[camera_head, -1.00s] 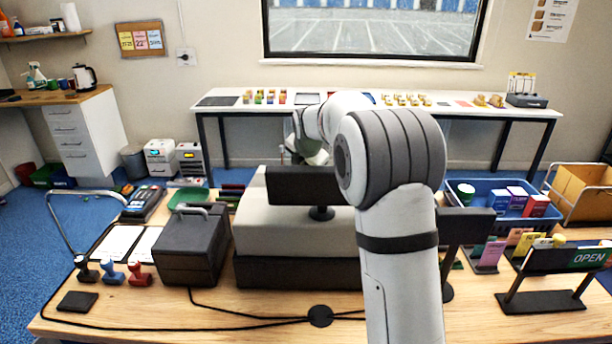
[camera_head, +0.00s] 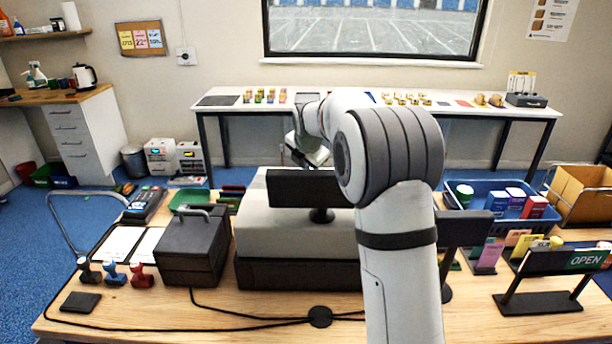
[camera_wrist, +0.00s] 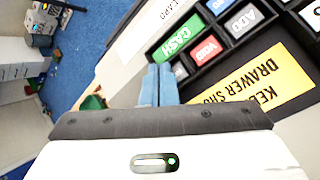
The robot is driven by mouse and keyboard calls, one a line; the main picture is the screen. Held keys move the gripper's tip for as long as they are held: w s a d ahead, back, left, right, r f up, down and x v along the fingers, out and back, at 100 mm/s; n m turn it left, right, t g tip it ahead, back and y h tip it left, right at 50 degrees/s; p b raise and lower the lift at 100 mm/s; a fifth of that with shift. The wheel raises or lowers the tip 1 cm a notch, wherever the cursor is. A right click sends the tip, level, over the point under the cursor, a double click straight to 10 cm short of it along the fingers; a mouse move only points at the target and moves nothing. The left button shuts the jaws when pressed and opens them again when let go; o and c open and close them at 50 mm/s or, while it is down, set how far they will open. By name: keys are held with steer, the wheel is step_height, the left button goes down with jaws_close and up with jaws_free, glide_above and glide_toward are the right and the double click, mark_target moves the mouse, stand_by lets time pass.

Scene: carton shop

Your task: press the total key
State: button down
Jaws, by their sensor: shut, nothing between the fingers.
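The cash register (camera_head: 270,235) stands in the middle of the counter, seen from behind in the head view, so its keys are hidden there. In the wrist view, its keypad shows a green CASH key (camera_wrist: 177,36), a red VOID key (camera_wrist: 205,50), a grey ADD key (camera_wrist: 246,19), a blue key (camera_wrist: 218,5) cut by the top edge and a grey key beside the fingers. I cannot read a total key. My gripper (camera_wrist: 158,70) is shut and empty, its blue-grey fingertips appearing near the green key's lower left. Contact cannot be told. In the head view, my arm partly hides the register.
A yellow drawer label (camera_wrist: 262,80) lies beside the keys. A black cash box (camera_head: 188,250) stands left of the register. A card terminal (camera_head: 145,204) lies behind it. A blue basket (camera_head: 485,222) and an OPEN sign (camera_head: 560,262) are at right. Cables cross the counter's front.

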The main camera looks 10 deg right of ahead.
steer(key=shift+r, duration=0.1)
steer(key=r+p, duration=0.2)
steer(key=w+r+p, duration=0.1)
steer(key=r+p, duration=0.1)
steer(key=r, duration=0.1)
steer(key=shift+d, duration=0.1)
steer(key=shift+f, duration=0.15)
stand_by(0.3)
steer(key=s+a+r+m+y+b, duration=0.2)
steer(key=s+a+r+y+b, duration=0.15)
steer(key=s+a, duration=0.55)
steer(key=s+a+r+m+y+b, duration=0.25)
steer(key=s+a+b, duration=0.25)
steer(key=s+a, duration=0.45)
steer(key=s+d+f+m+g+h+p, duration=0.1)
steer(key=s+d+f+m+p, duration=0.3)
steer(key=s+d+m, duration=0.5)
steer(key=s+d+f+m+g+h+p, duration=0.2)
steer(key=s+d+m, duration=0.8)
steer(key=s, duration=0.8)
step_height(320, 180, down, 3)
steer(key=m+h+p, duration=0.1)
steer(key=m+h, duration=0.1)
steer(key=shift+r+h+p, duration=0.15)
steer(key=shift+h+p, duration=0.15)
steer(key=shift+p, duration=0.1)
